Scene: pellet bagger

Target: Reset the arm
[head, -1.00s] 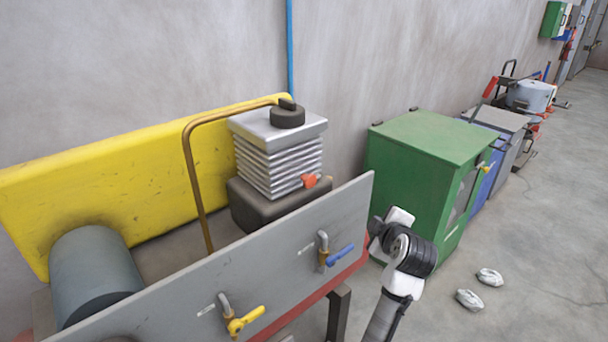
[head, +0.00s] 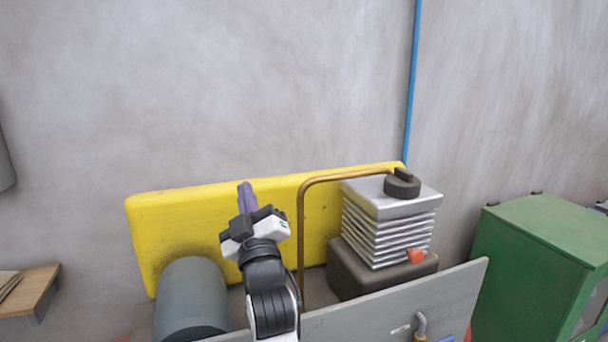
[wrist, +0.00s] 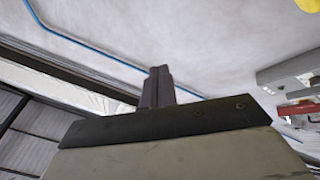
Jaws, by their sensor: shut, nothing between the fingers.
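My gripper (head: 245,190) is raised in the head view, in front of the yellow panel, with its purple-grey fingers pointing up. The fingers are together with nothing between them. In the wrist view my gripper (wrist: 158,72) shows its closed fingers against the pale wall. My arm rises from the bottom edge of the head view, in front of the machine.
A yellow panel (head: 165,225) stands behind a grey cylinder (head: 190,295), a bent copper pipe (head: 301,230) and a finned compressor block (head: 385,235). A grey front panel (head: 360,318) and a green cabinet (head: 530,260) lie to the right. A wooden shelf (head: 40,290) is at left.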

